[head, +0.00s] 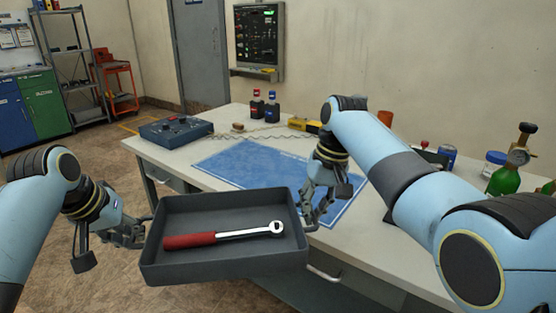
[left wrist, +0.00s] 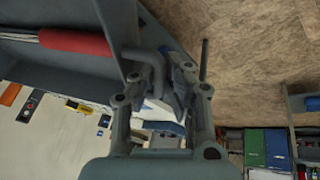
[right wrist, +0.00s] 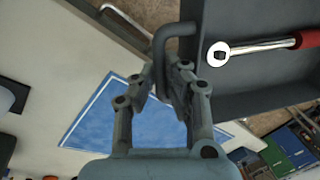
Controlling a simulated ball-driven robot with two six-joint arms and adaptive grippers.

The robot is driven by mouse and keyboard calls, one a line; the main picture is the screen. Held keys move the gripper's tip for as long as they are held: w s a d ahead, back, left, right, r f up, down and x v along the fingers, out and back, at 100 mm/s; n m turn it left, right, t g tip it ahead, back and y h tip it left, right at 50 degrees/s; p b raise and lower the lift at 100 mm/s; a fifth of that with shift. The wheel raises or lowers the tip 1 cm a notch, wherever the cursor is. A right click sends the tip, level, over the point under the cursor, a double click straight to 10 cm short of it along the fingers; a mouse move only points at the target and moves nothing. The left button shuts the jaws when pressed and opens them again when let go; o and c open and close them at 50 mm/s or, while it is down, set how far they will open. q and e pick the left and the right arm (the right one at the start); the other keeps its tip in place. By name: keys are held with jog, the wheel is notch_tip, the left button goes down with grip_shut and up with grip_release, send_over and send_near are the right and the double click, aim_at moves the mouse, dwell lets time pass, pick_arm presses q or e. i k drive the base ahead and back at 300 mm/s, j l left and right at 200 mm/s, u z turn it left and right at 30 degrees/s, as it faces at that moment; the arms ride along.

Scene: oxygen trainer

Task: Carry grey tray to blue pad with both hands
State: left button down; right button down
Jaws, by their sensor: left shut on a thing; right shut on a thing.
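The grey tray (head: 222,268) is held up level in front of the workbench's near edge, with a red-handled ratchet wrench (head: 225,235) lying in it. My left gripper (head: 138,232) is shut on the tray's left handle, which also shows in the left wrist view (left wrist: 152,72). My right gripper (head: 311,210) is shut on the right handle, seen in the right wrist view (right wrist: 168,42). The blue pad (head: 232,160) lies flat on the bench behind the tray. My right arm and the tray hide part of it. It also shows in the right wrist view (right wrist: 98,117).
The pale workbench (head: 180,165) bears a dark control box (head: 176,128) at its left, two small bottles (head: 264,106) and a yellow device (head: 303,125) at the back. A green cylinder (head: 507,180) with a gauge stands at the right. Shelves (head: 75,60) stand far left.

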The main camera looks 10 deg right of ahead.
aim_at(277, 171)
jog(key=i+l, duration=0.45)
jog(key=i, duration=0.15)
jog(key=i+l, duration=0.45)
jog(key=i, duration=0.1)
